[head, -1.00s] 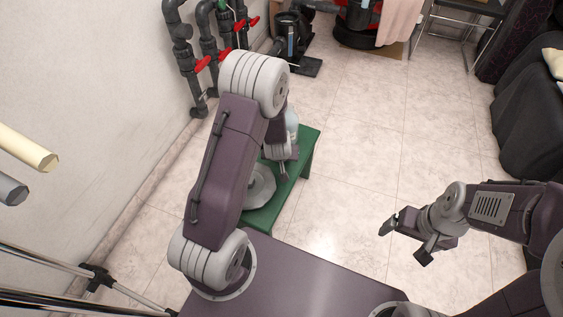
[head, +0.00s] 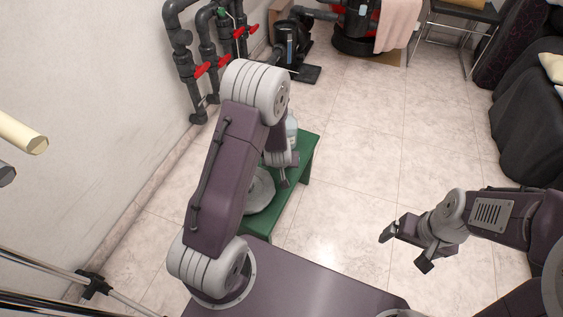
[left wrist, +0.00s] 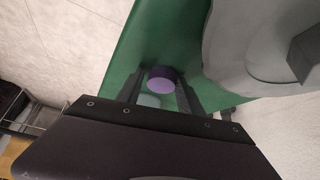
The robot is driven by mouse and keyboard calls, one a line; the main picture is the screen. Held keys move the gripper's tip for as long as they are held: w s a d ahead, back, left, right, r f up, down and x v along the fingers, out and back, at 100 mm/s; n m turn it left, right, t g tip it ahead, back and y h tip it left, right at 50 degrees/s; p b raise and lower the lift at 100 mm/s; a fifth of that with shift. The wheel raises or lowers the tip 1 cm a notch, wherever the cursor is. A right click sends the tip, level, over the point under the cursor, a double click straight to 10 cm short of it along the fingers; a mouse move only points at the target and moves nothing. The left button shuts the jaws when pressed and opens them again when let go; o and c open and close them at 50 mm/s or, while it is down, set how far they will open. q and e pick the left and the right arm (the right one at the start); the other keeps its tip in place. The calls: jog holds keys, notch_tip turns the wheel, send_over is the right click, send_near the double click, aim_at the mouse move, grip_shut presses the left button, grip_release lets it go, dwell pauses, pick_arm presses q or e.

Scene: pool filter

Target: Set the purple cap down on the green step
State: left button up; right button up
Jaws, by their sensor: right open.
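The purple cap (left wrist: 161,79) shows in the left wrist view between the two dark fingers of my left gripper (left wrist: 163,88), which look shut on it. The green step (head: 268,221) lies under the left gripper, and its surface also fills the middle of the left wrist view (left wrist: 160,35). Whether the cap touches the step I cannot tell. In the head view my left arm hides the cap and part of the step. My right gripper (head: 402,248) is open and empty above the floor at the right.
A large grey round part (head: 260,190) lies on the step beside the left gripper. A pale bottle (head: 291,128) stands at the step's far end. Dark pipes with red handles (head: 202,69) run along the left wall. The tiled floor right of the step is clear.

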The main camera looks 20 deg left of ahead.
pick_arm(q)
jog(key=shift+s+a+f, duration=0.1)
jog(key=shift+s+f, duration=0.3)
jog(key=shift+f, duration=0.15)
jog(key=shift+r, duration=0.3)
jog(key=s+d+r+m+g+h+p, duration=0.1)
jog(key=s+r+p, duration=0.3)
jog(key=s+r, duration=0.4)
jog(key=s+d+r+m+g+h+p, duration=0.1)
jog(key=s+d+r+m+g+p, duration=0.1)
jog(key=s+r, duration=0.7)
jog(key=shift+d+r+m+g+p, duration=0.3)
jog(key=shift+d+r+g+p, duration=0.5)
jog(key=shift+r+p, duration=0.1)
